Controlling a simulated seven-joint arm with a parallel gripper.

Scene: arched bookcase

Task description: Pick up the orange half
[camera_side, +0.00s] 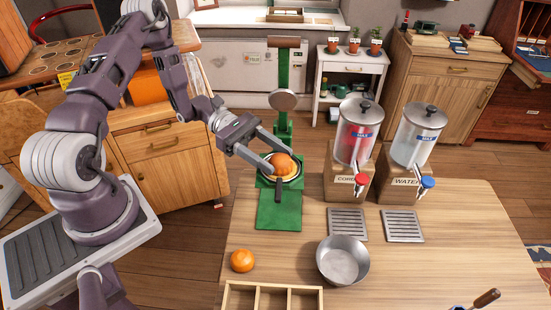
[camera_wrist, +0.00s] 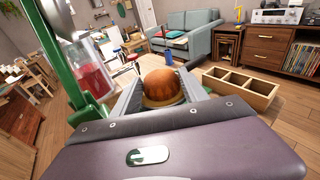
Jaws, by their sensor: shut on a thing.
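The orange half (camera_side: 283,163) sits between the fingers of my gripper (camera_side: 278,158), over the pale round top of the green press stand. Its rounded orange side faces up. In the wrist view the orange half (camera_wrist: 172,82) shows between both fingers of my gripper (camera_wrist: 168,92), with a tan rim below it. My gripper is shut on it. Whether its underside touches the stand cannot be told. Another orange piece (camera_side: 242,260) rests on the table near the front left, rounded side up.
The green press (camera_side: 284,95) rises just behind my gripper. Two drink dispensers (camera_side: 360,130) (camera_side: 418,135) stand to the right. A metal bowl (camera_side: 342,262) and a wooden divided box (camera_side: 272,298) are at the front. The table's right front is mostly clear.

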